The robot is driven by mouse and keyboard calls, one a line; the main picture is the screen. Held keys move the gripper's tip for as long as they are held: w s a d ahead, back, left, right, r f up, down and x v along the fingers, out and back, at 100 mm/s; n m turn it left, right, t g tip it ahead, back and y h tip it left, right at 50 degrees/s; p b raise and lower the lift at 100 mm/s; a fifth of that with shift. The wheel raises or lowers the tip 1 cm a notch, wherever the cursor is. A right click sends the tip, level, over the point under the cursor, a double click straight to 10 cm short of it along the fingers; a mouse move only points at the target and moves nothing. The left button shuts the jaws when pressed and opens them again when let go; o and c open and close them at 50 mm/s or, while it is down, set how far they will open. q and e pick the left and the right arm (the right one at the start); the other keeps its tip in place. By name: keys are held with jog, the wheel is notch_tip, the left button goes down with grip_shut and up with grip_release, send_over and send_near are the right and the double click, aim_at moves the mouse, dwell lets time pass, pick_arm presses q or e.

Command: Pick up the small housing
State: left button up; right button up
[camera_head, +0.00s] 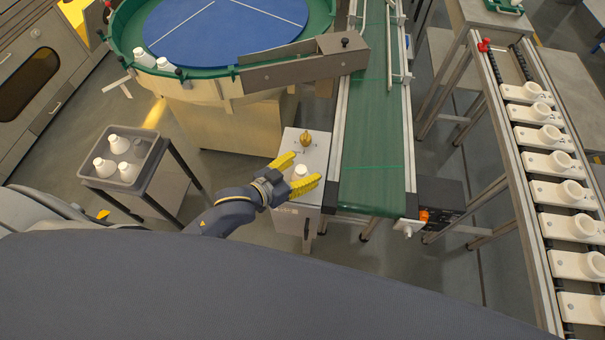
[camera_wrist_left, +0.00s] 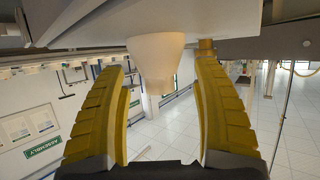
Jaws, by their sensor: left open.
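A small white housing (camera_head: 300,171) stands on the pale top of a small stand (camera_head: 315,150), beside the green conveyor. My left gripper (camera_head: 306,169) is open, with its yellow fingers on either side of the housing. In the left wrist view, which shows the scene upside down, the tapered white housing (camera_wrist_left: 155,55) appears between the open fingers (camera_wrist_left: 160,72). Gaps show on both sides, so the fingers look apart from it. My right gripper is not in view.
A brass-coloured knob (camera_head: 306,139) stands on the same stand, just beyond the housing. The green conveyor (camera_head: 370,190) is close on the right. A grey tray (camera_head: 92,180) holds white housings at left. A blue turntable (camera_head: 220,30) is behind; white carriers (camera_head: 565,227) line the far right.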

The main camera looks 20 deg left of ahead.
pick_arm(q)
jog(key=c, duration=1.1)
jog(key=shift+r, duration=0.15)
